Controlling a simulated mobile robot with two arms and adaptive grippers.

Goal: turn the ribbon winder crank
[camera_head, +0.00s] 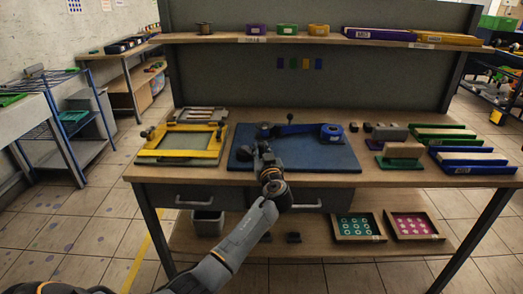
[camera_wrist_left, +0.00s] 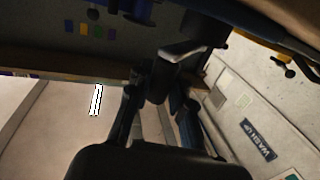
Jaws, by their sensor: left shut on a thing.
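The ribbon winder stands on a blue mat (camera_head: 310,157) in the middle of the bench. Its blue bar (camera_head: 295,129) runs right to a blue ring-shaped spool (camera_head: 331,132), and a thin black post with a knob (camera_head: 290,117) rises from it. My left gripper (camera_head: 264,136) is at the winder's left end and hides much of it there. In the left wrist view the left gripper (camera_wrist_left: 160,88) is shut on a dark part with a grey top, which appears to be the crank (camera_wrist_left: 178,52). The crank's exact angle is unclear. My right gripper is not in view.
A yellow frame (camera_head: 180,155) lies left of the mat. A block with a wooden top (camera_head: 403,151) and green and blue trays (camera_head: 474,162) stand at the right. A shelf (camera_head: 290,38) with spools and boxes spans the back.

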